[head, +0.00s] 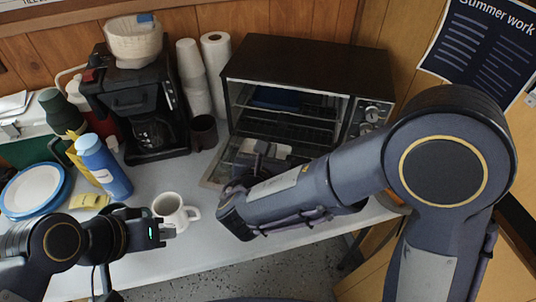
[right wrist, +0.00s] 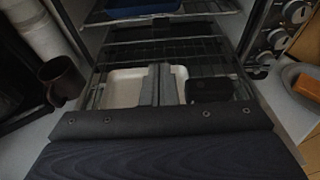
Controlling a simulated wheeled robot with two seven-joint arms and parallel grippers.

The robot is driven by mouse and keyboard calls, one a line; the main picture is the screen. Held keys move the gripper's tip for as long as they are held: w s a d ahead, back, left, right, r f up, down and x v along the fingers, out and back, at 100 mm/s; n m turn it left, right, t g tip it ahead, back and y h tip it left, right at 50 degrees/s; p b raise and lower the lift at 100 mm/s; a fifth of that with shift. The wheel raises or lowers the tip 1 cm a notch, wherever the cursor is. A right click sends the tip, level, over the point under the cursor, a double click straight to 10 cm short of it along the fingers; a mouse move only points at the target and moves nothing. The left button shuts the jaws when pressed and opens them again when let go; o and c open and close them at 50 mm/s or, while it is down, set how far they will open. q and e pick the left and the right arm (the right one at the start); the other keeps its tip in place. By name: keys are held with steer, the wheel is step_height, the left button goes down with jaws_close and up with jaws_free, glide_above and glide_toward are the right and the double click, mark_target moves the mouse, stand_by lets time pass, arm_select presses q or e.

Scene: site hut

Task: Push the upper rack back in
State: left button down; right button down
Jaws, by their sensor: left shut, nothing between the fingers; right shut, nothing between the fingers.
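The toaster oven (head: 310,62) stands at the back with its front open and its door (head: 217,172) lowered. The upper rack (head: 292,117) is inside the opening with a blue tray (head: 275,97) on it; in the right wrist view the rack (right wrist: 195,16) crosses the top of the picture. My right gripper (head: 264,152) is shut and empty, in front of the oven and below the upper rack. Its fingers (right wrist: 158,84) show in front of a white dish (right wrist: 124,88). I see no contact with the upper rack. My left gripper (head: 166,232) is shut and empty, near the white mug.
A white mug (head: 174,210), blue bottle (head: 104,166) and plates (head: 33,190) stand on the left of the table. A coffee maker (head: 140,100), stacked cups (head: 193,80) and a dark mug (head: 204,131) stand left of the oven. Oven knobs (right wrist: 277,38) are at its right.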

mark_target(282, 119)
steer(key=x, duration=0.5)
steer(key=r+x, duration=0.1)
steer(key=x, duration=0.2)
steer(key=shift+w+d+f+p, duration=0.1)
steer(key=shift+w+p, duration=0.3)
steer(key=shift+w, duration=0.05)
steer(key=w, duration=0.3)
steer(key=shift+w+d+b, duration=0.1)
steer(key=shift+d+b, duration=0.2)
steer(key=shift+b, duration=0.1)
steer(key=shift+w+d, duration=0.1)
steer(key=shift+w, duration=0.15)
